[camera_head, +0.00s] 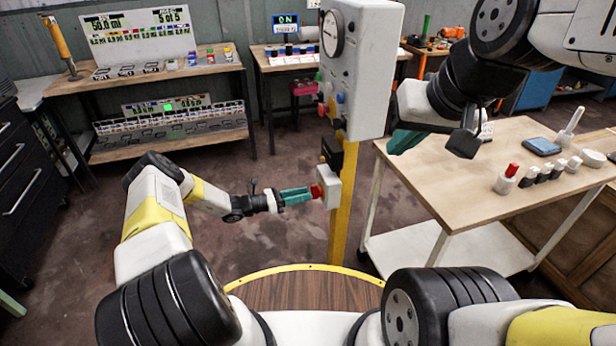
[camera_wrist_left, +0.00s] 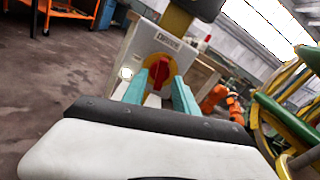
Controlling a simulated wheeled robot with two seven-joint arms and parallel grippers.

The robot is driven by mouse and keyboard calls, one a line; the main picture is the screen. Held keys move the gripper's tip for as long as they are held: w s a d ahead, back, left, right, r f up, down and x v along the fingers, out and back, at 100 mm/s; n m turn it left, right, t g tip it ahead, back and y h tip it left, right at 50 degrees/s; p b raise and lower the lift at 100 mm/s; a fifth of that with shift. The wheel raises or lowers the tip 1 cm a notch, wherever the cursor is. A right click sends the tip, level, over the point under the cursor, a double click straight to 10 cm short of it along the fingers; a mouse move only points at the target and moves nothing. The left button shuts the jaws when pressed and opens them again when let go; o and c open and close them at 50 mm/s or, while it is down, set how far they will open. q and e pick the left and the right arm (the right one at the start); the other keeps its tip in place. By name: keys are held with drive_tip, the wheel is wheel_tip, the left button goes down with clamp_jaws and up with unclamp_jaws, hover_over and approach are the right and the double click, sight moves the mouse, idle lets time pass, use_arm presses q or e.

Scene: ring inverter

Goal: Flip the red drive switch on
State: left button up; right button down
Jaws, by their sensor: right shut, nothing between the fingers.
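The red drive switch (camera_head: 317,191) is a rotary knob on a pale box (camera_head: 331,186) mounted on the yellow post. In the left wrist view the red knob (camera_wrist_left: 159,70) sits on a yellow disc below a label that seems to read DRIVE. My left gripper (camera_head: 296,196) points at the switch from the left. Its teal fingers (camera_wrist_left: 160,95) are apart, one on each side of the knob in the picture; I cannot tell whether they touch it. My right gripper (camera_head: 404,141) is shut and empty, raised near the worktable's left edge, partly hidden by its wrist.
A grey gauge panel (camera_head: 362,70) tops the yellow post (camera_head: 343,220). The right worktable (camera_head: 450,178) carries a red-topped cylinder (camera_head: 507,179), several small blocks and a blue device (camera_head: 542,147). Benches (camera_head: 150,80) with displays stand at the back.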

sight(316, 192)
use_arm(q)
drive_tip(key=shift+x, duration=1.05)
drive_tip(key=shift+c, duration=0.4)
clamp_jaws()
drive_tip(key=m, duration=0.3)
drive_tip(key=shift+s, duration=0.1)
